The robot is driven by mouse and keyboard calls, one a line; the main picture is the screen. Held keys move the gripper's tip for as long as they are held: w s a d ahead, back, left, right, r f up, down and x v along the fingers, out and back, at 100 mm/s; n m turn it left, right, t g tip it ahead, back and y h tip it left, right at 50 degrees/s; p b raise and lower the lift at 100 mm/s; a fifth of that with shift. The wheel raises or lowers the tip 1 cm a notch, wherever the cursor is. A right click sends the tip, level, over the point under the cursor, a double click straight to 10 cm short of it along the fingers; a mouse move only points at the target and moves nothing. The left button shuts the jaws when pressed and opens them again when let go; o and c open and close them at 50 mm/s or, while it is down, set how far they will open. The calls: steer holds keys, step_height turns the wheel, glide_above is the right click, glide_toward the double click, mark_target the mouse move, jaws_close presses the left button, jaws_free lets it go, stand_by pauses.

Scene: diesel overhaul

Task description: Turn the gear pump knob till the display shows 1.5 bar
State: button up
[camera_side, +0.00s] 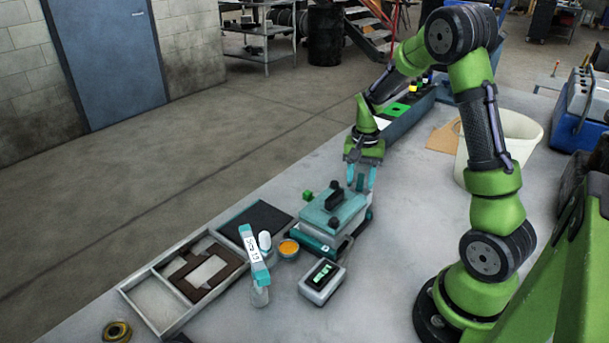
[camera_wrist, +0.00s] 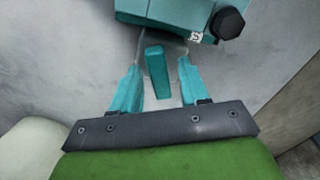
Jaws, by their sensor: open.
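The teal and grey pump unit (camera_side: 345,217) stands on the bench with a black part on its top. In the wrist view, part of a teal housing (camera_wrist: 165,10) shows at the top edge, with a black faceted knob (camera_wrist: 228,23) at its right. A small grey box with a lit display (camera_side: 323,274) sits in front of the unit; its reading is too small to tell. My gripper (camera_side: 361,180) is open above the unit's far right side.
A divided tray (camera_side: 165,310) with a brown frame lies at left. A labelled bottle (camera_side: 258,290) and an orange-filled bowl (camera_side: 289,248) stand between tray and display. A white bucket (camera_side: 515,135) stands behind my arm. Bare bench lies right of the display.

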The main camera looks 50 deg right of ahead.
steer(key=shift+r, duration=2.75)
steer(key=shift+r, duration=0.1)
steer(key=shift+r, duration=1.9)
steer(key=shift+f, duration=0.1)
steer(key=s+a+r+n+t, duration=0.2)
steer(key=s+a+r+n, duration=0.1)
steer(key=a, duration=0.4)
steer(key=s+a+r+n+t+y, duration=0.1)
steer(key=s+a+r+n+t, duration=0.1)
steer(key=a, duration=0.6)
steer(key=s+a+r+n+t+y, duration=0.1)
steer(key=s+a+r+n+t, duration=0.2)
steer(key=a, duration=0.4)
steer(key=shift+s+a+r+n, duration=0.3)
steer(key=shift+s+r+n, duration=0.25)
steer(key=shift+s, duration=0.45)
